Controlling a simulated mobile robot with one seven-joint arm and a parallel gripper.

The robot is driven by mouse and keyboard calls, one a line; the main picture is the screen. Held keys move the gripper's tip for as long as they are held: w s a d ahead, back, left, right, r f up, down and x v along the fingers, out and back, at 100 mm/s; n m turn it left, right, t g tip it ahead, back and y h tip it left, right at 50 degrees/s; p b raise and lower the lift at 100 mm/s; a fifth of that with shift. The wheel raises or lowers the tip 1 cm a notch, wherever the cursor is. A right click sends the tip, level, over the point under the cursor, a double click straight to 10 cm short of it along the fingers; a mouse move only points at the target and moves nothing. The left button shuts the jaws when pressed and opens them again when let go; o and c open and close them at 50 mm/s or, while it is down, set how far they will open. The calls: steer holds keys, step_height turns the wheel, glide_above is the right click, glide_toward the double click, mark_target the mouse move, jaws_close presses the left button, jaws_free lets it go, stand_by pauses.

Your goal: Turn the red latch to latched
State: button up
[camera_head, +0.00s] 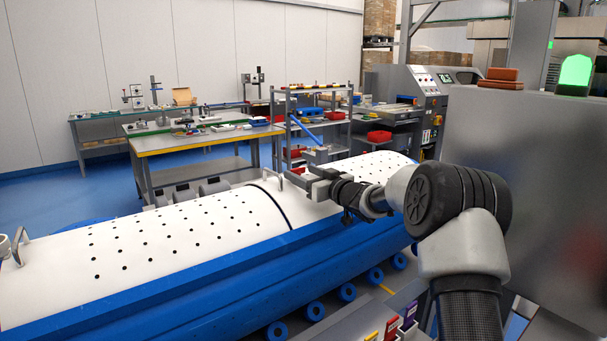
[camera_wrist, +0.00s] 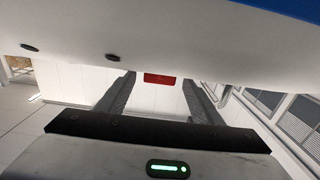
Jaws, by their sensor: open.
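A small red piece (camera_wrist: 159,79), which looks like the latch, shows in the wrist view between my two fingers, at the edge of a white surface (camera_wrist: 190,42). Its turned position cannot be told. My gripper (camera_head: 293,181) is open over the white, perforated drum-like cover (camera_head: 180,235) of the blue carrier (camera_head: 230,277), near a grey handle (camera_head: 268,181). In the wrist view my gripper (camera_wrist: 160,84) has its fingers apart with nothing between them in contact; whether they reach the red piece is unclear.
A large grey cabinet (camera_head: 545,180) stands close on the right beside my arm. Workbenches (camera_head: 200,145) and a shelf rack (camera_head: 315,100) stand behind the carrier. Another grey handle (camera_head: 20,246) rises at the cover's left end. Blue floor (camera_head: 40,200) is open at the left.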

steer(key=shift+w+a, duration=0.1)
steer(key=shift+w, duration=0.05)
steer(key=shift+c, duration=0.4)
steer(key=c, duration=1)
